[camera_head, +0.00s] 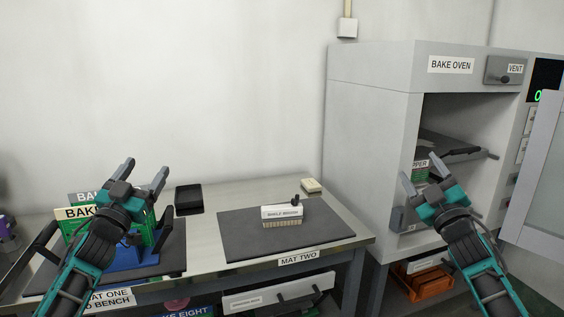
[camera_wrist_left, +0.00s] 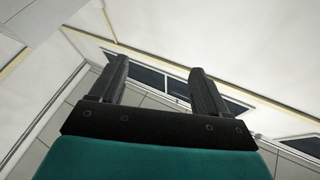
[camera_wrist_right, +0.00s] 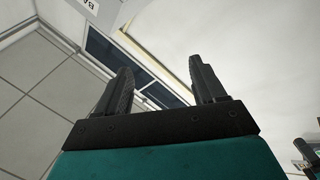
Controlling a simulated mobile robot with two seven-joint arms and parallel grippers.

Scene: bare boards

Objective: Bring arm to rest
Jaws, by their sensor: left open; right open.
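My left gripper (camera_head: 146,174) is open and empty, raised over the left part of the bench with its fingers pointing up.
A bench (camera_head: 230,200) carries a dark mat (camera_head: 240,240) with a white-labelled brush-like object (camera_head: 282,216), plus a black tray (camera_head: 189,199). Green and blue items (camera_head: 135,259) stand behind my left arm. The bake oven (camera_head: 370,130) is open, its door (camera_head: 540,180) swung right. An orange crate (camera_head: 428,284) sits low.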

